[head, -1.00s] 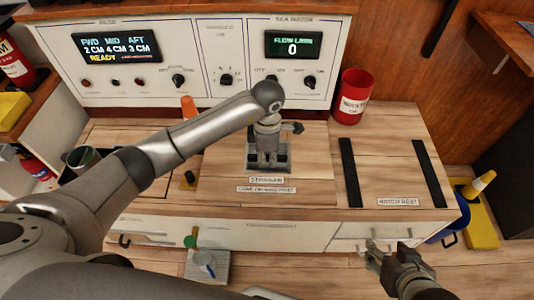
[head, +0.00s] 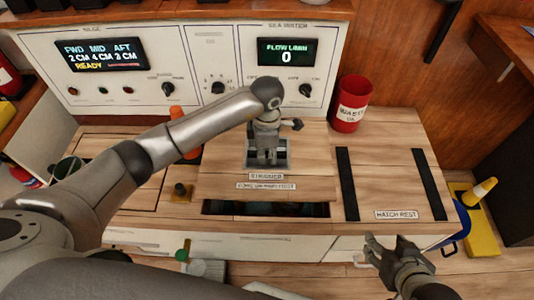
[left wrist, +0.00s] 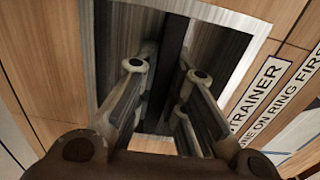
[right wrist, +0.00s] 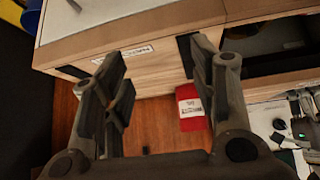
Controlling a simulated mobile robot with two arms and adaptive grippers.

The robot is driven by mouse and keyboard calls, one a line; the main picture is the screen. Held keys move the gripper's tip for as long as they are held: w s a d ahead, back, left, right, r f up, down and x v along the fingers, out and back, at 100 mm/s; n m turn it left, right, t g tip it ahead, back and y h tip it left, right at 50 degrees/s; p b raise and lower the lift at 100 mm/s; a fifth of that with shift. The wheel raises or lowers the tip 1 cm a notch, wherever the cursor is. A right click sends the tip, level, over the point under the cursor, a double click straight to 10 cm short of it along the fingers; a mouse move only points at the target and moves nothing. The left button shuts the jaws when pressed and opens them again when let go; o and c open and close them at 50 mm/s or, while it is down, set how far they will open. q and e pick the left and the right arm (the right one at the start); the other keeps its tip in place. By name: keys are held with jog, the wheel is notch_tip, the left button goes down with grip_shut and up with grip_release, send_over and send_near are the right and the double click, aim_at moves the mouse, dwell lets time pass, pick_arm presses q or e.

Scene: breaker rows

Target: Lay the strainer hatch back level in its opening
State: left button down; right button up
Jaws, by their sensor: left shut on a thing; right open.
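The strainer hatch (head: 220,186) is a wooden panel with a recessed grip (head: 284,152) and a "STRAINER" label. My left gripper (head: 268,160) reaches down into the recess from above. In the left wrist view its fingers (left wrist: 160,85) are shut on the dark grip bar (left wrist: 172,65), inside a metal-lined recess. A dark strip of the opening (head: 225,208) shows along the hatch's front edge, so the hatch is off its seat there. I cannot tell exactly how high or tilted it is. My right gripper (head: 378,245) is open and empty in front of the bench.
Two black strips (head: 347,185) lie by the "HATCH REST" label (head: 396,214), with clear wood between. A red waste bin (head: 350,105) stands behind them.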

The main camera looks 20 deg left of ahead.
aim_at(267, 160)
pick_arm(q)
jog(key=shift+f+b, duration=0.6)
jog(key=shift+f, duration=0.5)
notch_tip(267, 160, down, 2)
jog(key=shift+f+b, duration=0.2)
jog(key=shift+b, duration=0.95)
jog(key=shift+w+f+b, duration=0.1)
jog(key=shift+f+b, duration=0.2)
jog(key=shift+f, duration=0.1)
pick_arm(e)
jog(key=w+a+r+t+y, duration=0.1)
jog(key=w+r+t, duration=0.3)
jog(key=r, duration=0.4)
jog(key=w+a+r+t+y, duration=0.2)
jog(key=w+a+r+t, duration=0.1)
jog(key=w+r+t, duration=0.2)
jog(key=shift+w+a+r+n+t, duration=0.15)
jog(key=shift+a+r+n+t, duration=0.2)
jog(key=shift+r+t, duration=0.95)
jog(key=shift+r+g, duration=0.3)
jog(key=shift+f, duration=0.1)
pick_arm(q)
jog(key=shift+f+b, duration=1.55)
jog(key=shift+f, duration=0.55)
pick_arm(e)
jog(key=s+r+t+y, duration=0.3)
jog(key=s+r+t, duration=0.3)
jog(key=r, duration=0.5)
jog(key=shift+r+t, duration=0.15)
jog(key=shift+t, duration=0.85)
